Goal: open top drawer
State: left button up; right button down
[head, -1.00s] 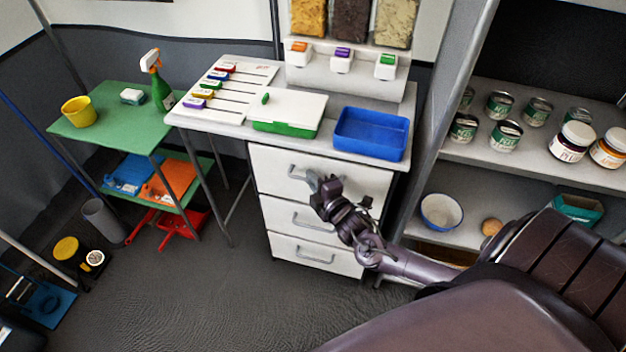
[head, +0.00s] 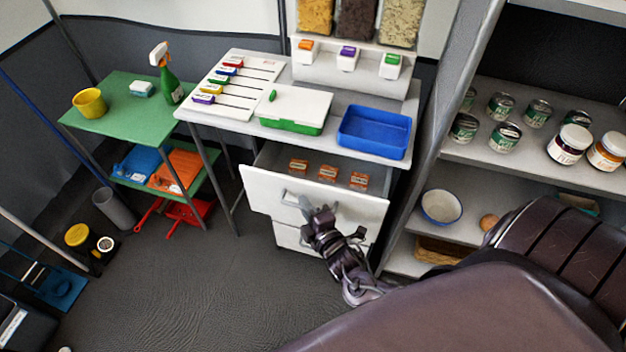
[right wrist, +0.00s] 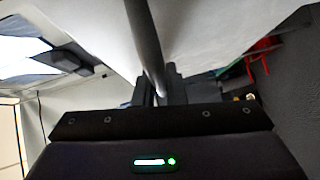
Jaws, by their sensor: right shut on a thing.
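The top drawer (head: 345,211) of the white cabinet is pulled out, and several small orange-and-white boxes (head: 328,173) show inside it. Its grey bar handle (head: 290,201) is on the drawer front. My right gripper (head: 312,212) is at the handle's right part, in front of the drawer. In the right wrist view, the fingers of my right gripper (right wrist: 160,88) are shut around the handle bar (right wrist: 143,40), beside the white drawer front. The lower drawers (head: 288,237) are closed and partly hidden by the top drawer and my arm. My left gripper is not in view.
On the cabinet top stand a blue tray (head: 345,143) and a green box with a white lid (head: 290,125). A green table (head: 120,118) stands left, shelves with cans (head: 505,136) right. The floor before the cabinet is clear.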

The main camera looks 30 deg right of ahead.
jog(key=s+a+p, duration=0.3)
jog(key=s+a, duration=0.8)
jog(key=a, duration=0.2)
jog(key=c, duration=1.5)
grip_release()
jog(key=shift+d, duration=0.1)
jog(key=s, duration=0.5)
jog(key=s+r, duration=0.1)
jog(key=s, duration=0.1)
jog(key=shift+s+a, duration=0.3)
jog(key=shift+s, duration=0.05)
